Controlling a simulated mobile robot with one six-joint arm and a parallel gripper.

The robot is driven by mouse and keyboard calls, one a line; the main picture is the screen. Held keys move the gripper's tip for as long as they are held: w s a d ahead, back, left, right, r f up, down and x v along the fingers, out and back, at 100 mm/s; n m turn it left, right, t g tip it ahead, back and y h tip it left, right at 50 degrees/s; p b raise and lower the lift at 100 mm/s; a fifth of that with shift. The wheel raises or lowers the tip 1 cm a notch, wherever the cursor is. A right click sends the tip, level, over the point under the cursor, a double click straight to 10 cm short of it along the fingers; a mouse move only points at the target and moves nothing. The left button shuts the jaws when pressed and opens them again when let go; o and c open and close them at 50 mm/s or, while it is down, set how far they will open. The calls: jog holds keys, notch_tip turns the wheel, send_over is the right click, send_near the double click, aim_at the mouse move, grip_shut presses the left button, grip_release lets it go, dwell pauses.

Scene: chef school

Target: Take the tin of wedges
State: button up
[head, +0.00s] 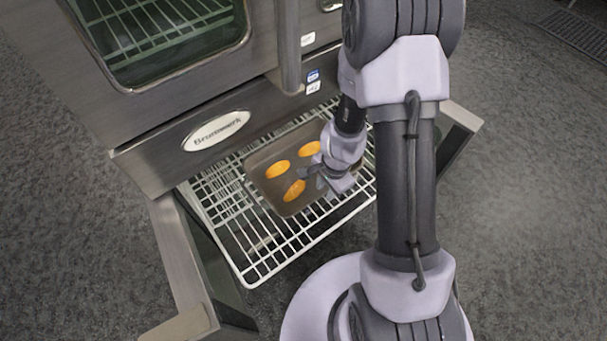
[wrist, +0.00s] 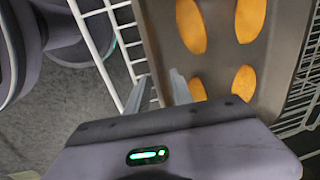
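The tin of wedges (head: 272,201) is a shallow brown-grey tray with several orange wedges (head: 278,170) in it. It lies on a pulled-out wire rack in front of the oven. My gripper (head: 313,179) is over the tin's right part in the head view and hides some of it. In the wrist view the two fingertips (wrist: 160,84) stand apart at the rim of the tin (wrist: 147,40). One finger is outside the rim and the other is over the inside, with a gap between them. I cannot see whether either finger touches the rim.
The white wire rack (head: 258,276) extends from the oven (head: 150,140). Oven door parts (head: 178,260) stand to the left of the rack, and a metal frame (head: 462,118) is at the right. Grey floor (head: 530,200) is clear to the right.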

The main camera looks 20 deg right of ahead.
jog(key=shift+w+f, duration=0.1)
jog(key=shift+f, duration=0.75)
jog(key=shift+r, duration=0.25)
jog(key=shift+c, duration=0.2)
grip_shut()
